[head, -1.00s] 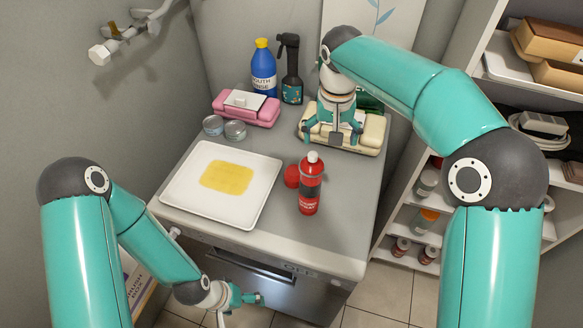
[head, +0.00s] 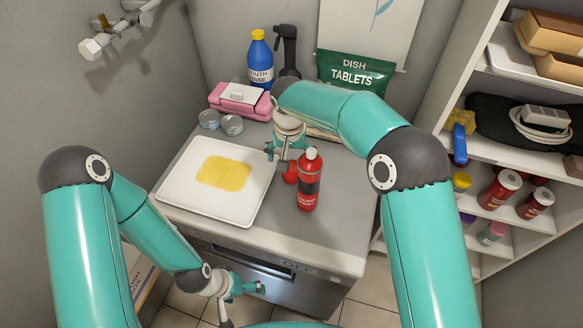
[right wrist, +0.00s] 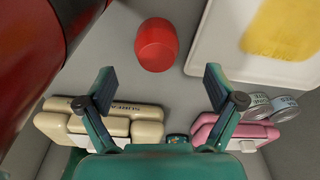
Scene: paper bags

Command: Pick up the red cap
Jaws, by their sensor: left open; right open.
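The red cap (head: 290,175) stands on the grey counter, just left of the red spray can (head: 308,182), which partly hides it in the head view. In the right wrist view the cap (right wrist: 156,45) shows whole, lying beyond and between the open fingers. My right gripper (head: 282,156) is open and empty, close behind and above the cap, apart from it in the wrist view. My left gripper (head: 250,288) is open and empty, low in front of the counter, far from the cap.
A white tray (head: 172,188) with a yellow patch is left of the cap. Behind stand tins (head: 231,125), a pink case (head: 236,103), a blue mouth rinse bottle (head: 260,62) and a green dish tablets bag (head: 354,75). The red can stands close to the cap. Shelves (head: 500,160) are at the right.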

